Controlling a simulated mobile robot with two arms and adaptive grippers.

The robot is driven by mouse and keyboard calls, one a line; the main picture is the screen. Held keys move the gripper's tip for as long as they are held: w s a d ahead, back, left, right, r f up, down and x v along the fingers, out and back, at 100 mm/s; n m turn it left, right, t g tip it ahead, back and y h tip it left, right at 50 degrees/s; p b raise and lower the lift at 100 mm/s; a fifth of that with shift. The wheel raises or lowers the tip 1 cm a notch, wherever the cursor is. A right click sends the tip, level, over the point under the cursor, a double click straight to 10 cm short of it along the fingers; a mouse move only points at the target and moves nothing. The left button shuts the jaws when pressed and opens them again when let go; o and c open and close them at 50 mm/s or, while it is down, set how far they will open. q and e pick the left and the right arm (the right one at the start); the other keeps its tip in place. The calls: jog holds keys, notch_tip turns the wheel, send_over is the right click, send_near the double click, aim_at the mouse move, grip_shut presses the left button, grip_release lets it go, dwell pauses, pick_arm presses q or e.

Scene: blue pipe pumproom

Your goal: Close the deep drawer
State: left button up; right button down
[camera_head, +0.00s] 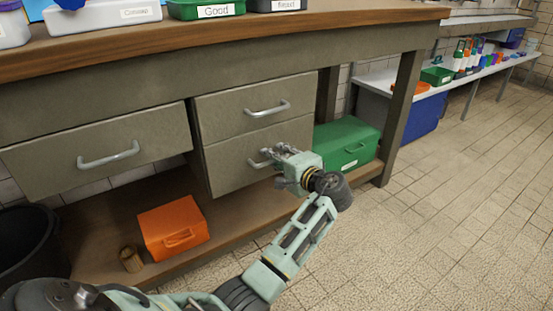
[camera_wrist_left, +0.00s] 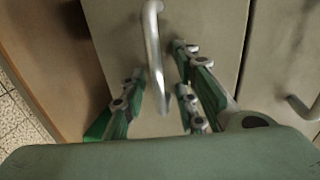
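The bench has a grey two-drawer stack with a shallower upper drawer (camera_head: 225,108) and a deeper lower drawer (camera_head: 228,170). My left gripper (camera_head: 276,157) is at the lower drawer's front, partly covering its metal handle (camera_head: 262,164). In the left wrist view the handle (camera_wrist_left: 153,45) stands between the spread fingers of my left gripper (camera_wrist_left: 160,88), which is open. Contact with the handle cannot be told. How far the lower drawer stands out is hard to tell from this angle. My right gripper is not in view.
A wide drawer (camera_head: 60,155) is to the left. The lower shelf holds an orange box (camera_head: 173,228) and a green box (camera_head: 345,145). A black bin (camera_head: 25,245) stands at the left. Labelled bins sit on the worktop (camera_head: 300,22). The tiled floor (camera_head: 460,190) at right is clear.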

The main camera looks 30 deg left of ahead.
pick_arm(q)
jog(key=v, duration=1.2)
